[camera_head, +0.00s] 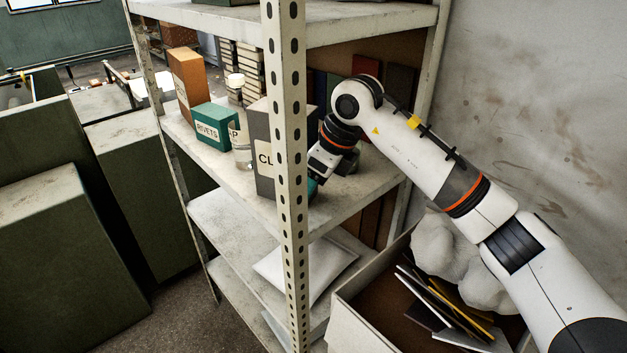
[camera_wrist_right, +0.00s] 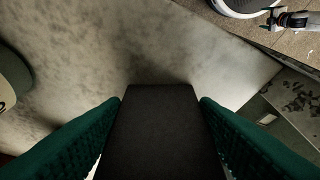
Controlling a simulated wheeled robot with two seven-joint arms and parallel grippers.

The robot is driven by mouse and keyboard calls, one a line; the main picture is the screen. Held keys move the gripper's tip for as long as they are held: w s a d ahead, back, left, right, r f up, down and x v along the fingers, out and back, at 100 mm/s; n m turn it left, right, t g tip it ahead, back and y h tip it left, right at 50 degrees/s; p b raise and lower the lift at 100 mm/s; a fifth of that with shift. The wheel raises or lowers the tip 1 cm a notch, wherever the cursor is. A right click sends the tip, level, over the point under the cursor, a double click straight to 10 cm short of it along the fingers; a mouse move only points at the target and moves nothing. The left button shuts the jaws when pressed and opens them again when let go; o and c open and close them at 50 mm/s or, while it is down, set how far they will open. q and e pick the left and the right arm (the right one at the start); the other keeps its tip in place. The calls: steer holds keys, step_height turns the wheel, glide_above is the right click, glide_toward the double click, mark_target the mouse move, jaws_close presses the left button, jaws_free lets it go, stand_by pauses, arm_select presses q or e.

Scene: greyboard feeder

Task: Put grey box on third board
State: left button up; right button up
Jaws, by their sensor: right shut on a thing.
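The grey box (camera_head: 263,150) is upright at the middle board (camera_head: 225,160) of the shelving unit, with a white label starting "CL". A perforated post hides part of it. My right gripper (camera_head: 316,184) reaches in from the right behind the post and is shut on the box. In the right wrist view the dark box (camera_wrist_right: 160,135) sits between the green finger pads of the gripper (camera_wrist_right: 160,103). I cannot tell whether its base touches the board.
A green RIVETS box (camera_head: 216,128), an orange box (camera_head: 187,82) and a glass jar (camera_head: 241,145) stand left of the grey box. The top board (camera_head: 345,22) is above. The board below (camera_head: 235,225) holds a white packet (camera_head: 325,265). An open carton (camera_head: 365,325) stands at right.

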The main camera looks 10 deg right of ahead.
steer(key=o, duration=1.2)
steer(key=shift+r, duration=0.25)
steer(key=shift+b+v, duration=0.8)
steer(key=shift+v, duration=5.15)
